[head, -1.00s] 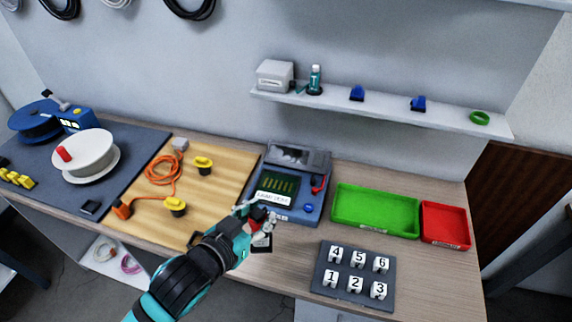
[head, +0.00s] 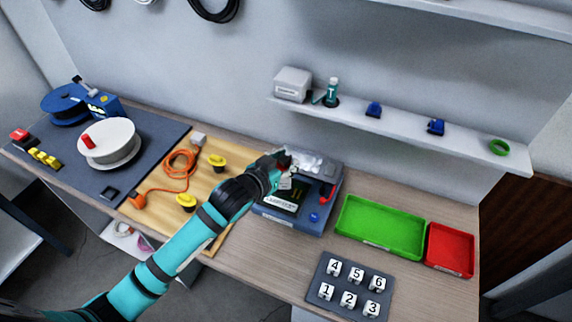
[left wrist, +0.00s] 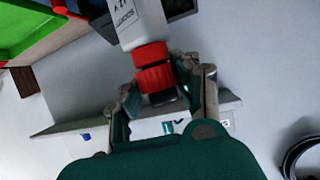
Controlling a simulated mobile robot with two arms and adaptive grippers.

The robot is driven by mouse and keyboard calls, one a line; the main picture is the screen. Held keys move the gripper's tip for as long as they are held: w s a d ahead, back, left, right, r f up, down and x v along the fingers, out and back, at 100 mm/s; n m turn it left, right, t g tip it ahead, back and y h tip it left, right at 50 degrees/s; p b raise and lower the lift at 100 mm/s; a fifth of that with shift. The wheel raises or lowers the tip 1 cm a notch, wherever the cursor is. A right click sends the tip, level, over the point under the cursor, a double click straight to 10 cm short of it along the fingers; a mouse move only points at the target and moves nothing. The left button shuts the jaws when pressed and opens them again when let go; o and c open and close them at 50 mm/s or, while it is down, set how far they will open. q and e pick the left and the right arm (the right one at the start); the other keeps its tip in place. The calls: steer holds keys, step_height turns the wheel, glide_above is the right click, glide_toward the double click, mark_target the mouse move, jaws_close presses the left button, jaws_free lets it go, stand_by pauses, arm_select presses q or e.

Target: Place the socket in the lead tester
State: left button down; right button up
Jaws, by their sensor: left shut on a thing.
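The lead tester (head: 287,219) is a blue-grey box near the back of the bench, with a dark screen, a red part at its right and a blue knob. My left gripper (head: 284,162) is over its rear left part, and my arm hides some of the tester. In the left wrist view my left gripper (left wrist: 163,82) is shut on the socket (left wrist: 153,66), apparently the piece with a red ribbed ring, black end and grey labelled body. I cannot tell whether the socket touches the tester. My right gripper is out of view.
A green tray (head: 347,236) and a red tray (head: 450,263) stand right of the tester. A dark block rack (head: 338,283) with numbered white pieces is in front. A wall shelf (head: 465,146) overhangs behind. A wooden board (head: 219,188) with an orange cable lies left.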

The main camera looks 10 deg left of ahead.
arm_select(q)
steer(key=shift+w, duration=0.4)
steer(key=shift+f, duration=0.25)
step_height(320, 180, down, 2)
steer(key=shift+f+p, duration=0.1)
steer(key=shift+p, duration=0.45)
steer(key=shift+f, duration=0.55)
steer(key=c, duration=0.9)
jaws_free()
steer(key=shift+c, duration=0.2)
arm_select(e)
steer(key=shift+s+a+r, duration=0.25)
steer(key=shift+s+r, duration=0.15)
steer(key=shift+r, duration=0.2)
